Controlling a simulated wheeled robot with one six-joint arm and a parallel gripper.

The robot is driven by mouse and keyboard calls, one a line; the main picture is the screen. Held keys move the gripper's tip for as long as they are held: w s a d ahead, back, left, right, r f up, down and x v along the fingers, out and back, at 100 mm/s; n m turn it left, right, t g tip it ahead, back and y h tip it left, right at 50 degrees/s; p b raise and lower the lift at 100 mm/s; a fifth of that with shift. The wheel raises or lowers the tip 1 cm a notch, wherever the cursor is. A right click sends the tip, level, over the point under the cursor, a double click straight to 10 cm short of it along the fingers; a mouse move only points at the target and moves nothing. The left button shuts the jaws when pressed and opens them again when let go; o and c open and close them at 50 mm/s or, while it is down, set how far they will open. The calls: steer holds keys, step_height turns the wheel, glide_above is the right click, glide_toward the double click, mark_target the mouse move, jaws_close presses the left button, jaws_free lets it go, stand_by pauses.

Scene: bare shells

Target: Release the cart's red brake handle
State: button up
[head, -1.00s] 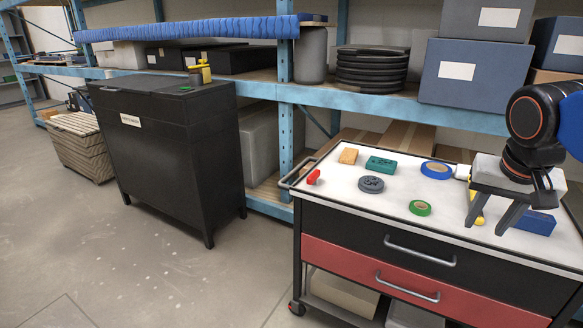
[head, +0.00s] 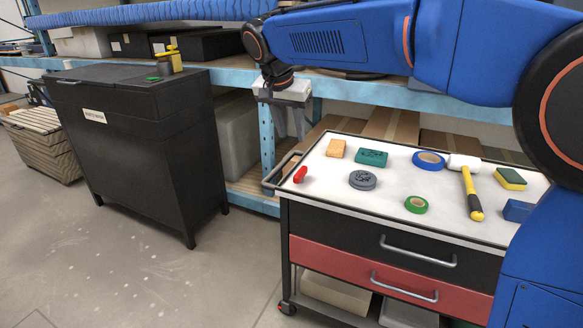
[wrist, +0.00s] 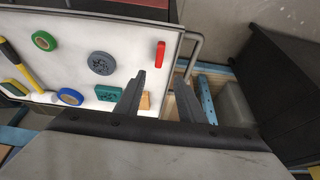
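The red brake handle (head: 300,174) is a small red lever at the left end of the cart's white top (head: 325,190), close to the grey push rail (head: 278,172). In the wrist view the handle (wrist: 160,54) lies just beyond the fingertips, near the rail. My gripper (head: 284,112) is up and behind the cart's left end, above and apart from the handle. In the wrist view its two fingers (wrist: 163,82) are spread with nothing between them.
The top holds an orange block (head: 336,148), green box (head: 371,158), grey disc (head: 362,180), blue tape (head: 429,161), green tape (head: 416,204), mallet (head: 470,185) and sponge (head: 510,178). A black cabinet (head: 150,150) stands left; blue shelving (head: 400,95) is behind. Floor between is clear.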

mark_target(300, 171)
steer(key=x, duration=1.7)
steer(key=shift+s+f, duration=0.1)
steer(key=shift+f, duration=0.05)
jaws_close()
